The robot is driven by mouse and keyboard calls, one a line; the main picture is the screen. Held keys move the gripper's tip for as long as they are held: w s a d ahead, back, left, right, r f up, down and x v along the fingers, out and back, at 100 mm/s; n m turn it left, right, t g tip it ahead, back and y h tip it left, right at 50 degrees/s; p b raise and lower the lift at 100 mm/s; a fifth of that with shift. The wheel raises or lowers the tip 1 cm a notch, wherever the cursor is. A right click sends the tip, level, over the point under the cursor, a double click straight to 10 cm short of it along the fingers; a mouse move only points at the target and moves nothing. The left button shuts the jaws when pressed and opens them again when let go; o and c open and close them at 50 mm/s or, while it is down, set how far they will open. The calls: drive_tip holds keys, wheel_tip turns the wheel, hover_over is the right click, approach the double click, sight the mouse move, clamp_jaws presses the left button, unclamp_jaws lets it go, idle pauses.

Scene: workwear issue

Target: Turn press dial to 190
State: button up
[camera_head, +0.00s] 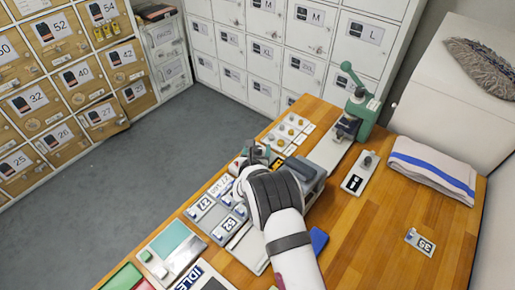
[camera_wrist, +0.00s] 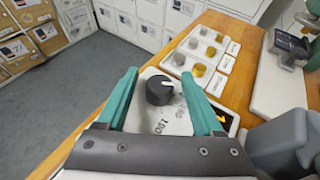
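A small dark display (camera_wrist: 222,117) with orange digits is partly hidden behind the right finger. My gripper (camera_wrist: 158,74) is open, with one green finger on each side of the knob and gaps showing. In the head view my gripper (camera_head: 258,156) and wrist hide the dial.
Rows of silver and gold buttons (camera_wrist: 201,53) lie beyond the dial. A green hand press (camera_head: 356,108) stands at the back. A folded white towel (camera_head: 432,168) with a blue stripe, a 35 tag (camera_head: 420,241) and an IDLE sign (camera_head: 190,278) lie on the wooden table (camera_head: 375,225).

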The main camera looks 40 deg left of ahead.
clamp_jaws()
drive_tip(key=shift+m+t+h, duration=0.3)
drive_tip(key=m+t+h, duration=0.1)
drive_tip(key=m+h, duration=0.2)
drive_tip(key=shift+h, duration=0.4)
drive_tip(key=shift+m+h, duration=1.8)
drive_tip(key=shift+h, duration=0.1)
drive_tip(key=shift+o, duration=0.4)
unclamp_jaws()
